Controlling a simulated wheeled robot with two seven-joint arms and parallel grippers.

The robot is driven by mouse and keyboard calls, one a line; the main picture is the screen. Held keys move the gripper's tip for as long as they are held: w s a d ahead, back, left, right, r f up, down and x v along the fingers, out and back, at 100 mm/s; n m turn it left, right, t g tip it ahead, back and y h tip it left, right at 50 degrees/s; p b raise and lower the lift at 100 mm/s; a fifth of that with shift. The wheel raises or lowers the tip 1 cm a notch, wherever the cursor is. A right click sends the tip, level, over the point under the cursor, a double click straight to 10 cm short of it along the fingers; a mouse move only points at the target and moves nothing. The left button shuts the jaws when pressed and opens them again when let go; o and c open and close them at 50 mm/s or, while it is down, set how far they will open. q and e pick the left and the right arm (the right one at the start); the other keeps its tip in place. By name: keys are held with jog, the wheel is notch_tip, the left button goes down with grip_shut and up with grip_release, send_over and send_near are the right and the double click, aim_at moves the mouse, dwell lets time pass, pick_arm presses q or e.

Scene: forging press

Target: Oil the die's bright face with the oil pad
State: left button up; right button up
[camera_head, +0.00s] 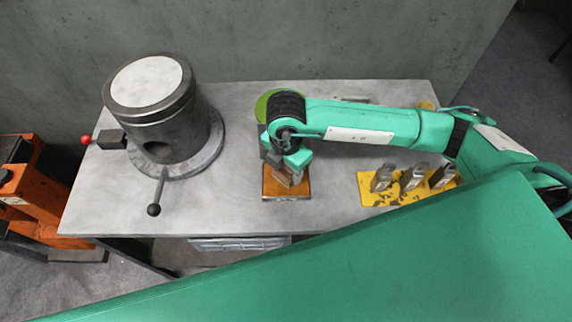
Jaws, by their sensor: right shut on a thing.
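My right gripper (291,166) points down at the middle of the table and is shut on a small brown block, which looks like the oil pad (283,177). The block is over or on a flat tan-brown square plate (288,194); I cannot tell whether they touch. The gripper and wrist hide part of both. At the left stands a dark, heavy cylinder (167,125) with a pale, bright round top (147,81), which may be the die's face. The gripper is well to its right. My left gripper is not in view.
The grey table (238,150) is bare between cylinder and plate. The cylinder has a red-knobbed lever (87,139) and a black-knobbed handle (154,209) sticking out. A green round thing (263,103) shows behind my wrist.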

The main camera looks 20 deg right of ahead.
jog(key=shift+f, duration=0.1)
dwell(0.6)
jog(key=shift+f+b, duration=0.5)
jog(key=shift+b, duration=0.15)
dwell(1.3)
jog(key=shift+r, duration=0.15)
jog(key=shift+r+p, duration=2.25)
jog(key=shift+r, duration=1.2)
